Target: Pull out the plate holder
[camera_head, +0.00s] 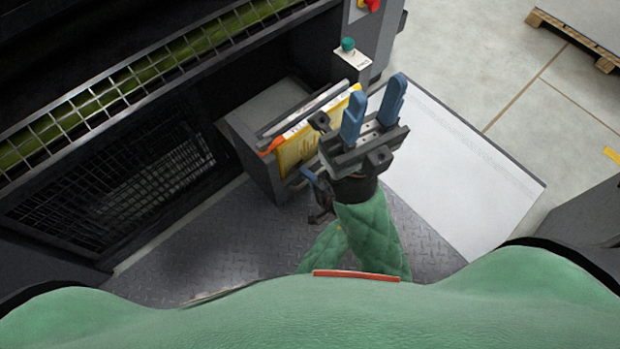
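The plate holder (296,148) is a yellow panel with a dark top bar and an orange corner, standing at the open side of a dark grey box (256,168) on the press. My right gripper (376,87) is raised in front of it, to its right. Its two blue fingers are spread with nothing between them. My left gripper (308,176) is lower, close to the front lower edge of the plate holder. It is mostly hidden behind the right gripper and arm; one blue finger shows. I cannot tell whether it touches the holder.
The press with a wire guard (110,100) fills the left. A green knob (348,45) sits on a post above the box. A white panel (450,180) lies to the right. Dark tread plate (215,250) covers the floor below; a pallet (575,40) is far right.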

